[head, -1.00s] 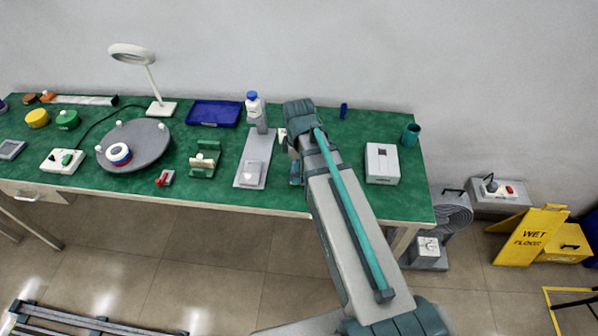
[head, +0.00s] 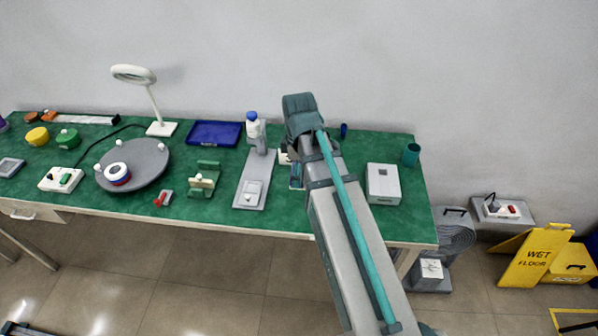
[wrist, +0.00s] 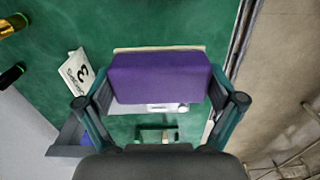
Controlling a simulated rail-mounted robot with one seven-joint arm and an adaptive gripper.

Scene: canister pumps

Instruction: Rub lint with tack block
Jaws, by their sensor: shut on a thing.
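In the wrist view my gripper (wrist: 161,80) is shut on a purple block (wrist: 160,77), one finger at each side. The block appears to be the tack block. It covers most of a pale, cream-edged piece (wrist: 160,48) below it, and I cannot tell whether they touch. I cannot make out any lint; the block may hide it. In the head view my arm covers most of the gripper, and the block is not visible there.
A card marked 3 (wrist: 78,78) lies left of the gripper. The bench edge runs close on the right in the wrist view. In the head view, a grey stand with a bottle (head: 257,133) is left of my arm, and a white box (head: 383,184) is right.

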